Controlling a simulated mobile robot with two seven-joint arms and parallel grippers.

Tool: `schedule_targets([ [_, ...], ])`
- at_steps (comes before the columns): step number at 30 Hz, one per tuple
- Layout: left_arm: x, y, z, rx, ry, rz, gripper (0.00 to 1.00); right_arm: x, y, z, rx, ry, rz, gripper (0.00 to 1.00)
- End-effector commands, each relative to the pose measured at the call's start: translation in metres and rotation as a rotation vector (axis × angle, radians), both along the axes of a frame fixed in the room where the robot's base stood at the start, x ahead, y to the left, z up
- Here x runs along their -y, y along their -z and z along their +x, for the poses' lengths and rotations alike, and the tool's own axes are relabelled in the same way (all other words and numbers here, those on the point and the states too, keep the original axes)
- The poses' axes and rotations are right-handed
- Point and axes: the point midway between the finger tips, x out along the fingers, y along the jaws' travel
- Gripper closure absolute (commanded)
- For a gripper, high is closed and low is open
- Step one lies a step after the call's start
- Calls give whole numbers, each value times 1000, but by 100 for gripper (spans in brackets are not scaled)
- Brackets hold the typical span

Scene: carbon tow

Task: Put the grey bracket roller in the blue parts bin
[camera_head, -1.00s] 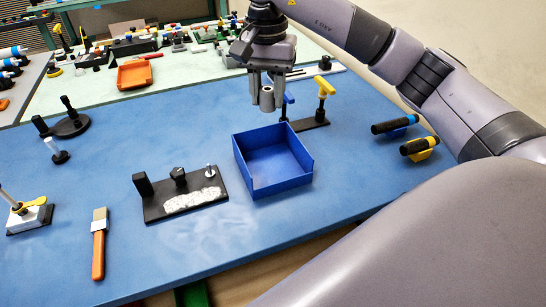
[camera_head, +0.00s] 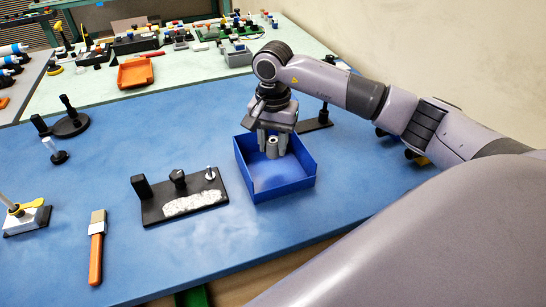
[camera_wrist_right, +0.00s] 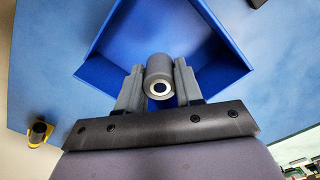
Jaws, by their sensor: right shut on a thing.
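The grey bracket roller (camera_head: 272,147) is a short grey cylinder with a hole in its end. My right gripper (camera_head: 272,143) is shut on it, and it points down into the back part of the blue parts bin (camera_head: 287,187). In the right wrist view the roller (camera_wrist_right: 158,75) sits between the two fingers (camera_wrist_right: 159,88), with the blue bin (camera_wrist_right: 222,50) behind it. I cannot tell whether the roller touches the bin floor. No other part shows in the bin. My left gripper is not in view.
A black bracket plate (camera_head: 185,205) with posts and a white patch lies left of the bin. A brush with an orange handle (camera_head: 96,250) lies farther left. A black stand (camera_head: 314,124) is right of my gripper. The blue table is clear behind the plate.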

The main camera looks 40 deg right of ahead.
Motion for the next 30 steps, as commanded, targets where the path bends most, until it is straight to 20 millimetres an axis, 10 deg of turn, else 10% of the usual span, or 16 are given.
schedule_targets([
  [25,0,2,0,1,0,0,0,0,56,0,1,-1,1,98],
  [26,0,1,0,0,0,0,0,0,55,0,1,-1,1,58],
  [27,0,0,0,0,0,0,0,0,55,0,1,-1,1,45],
  [30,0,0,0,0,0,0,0,0,55,0,1,-1,1,39],
])
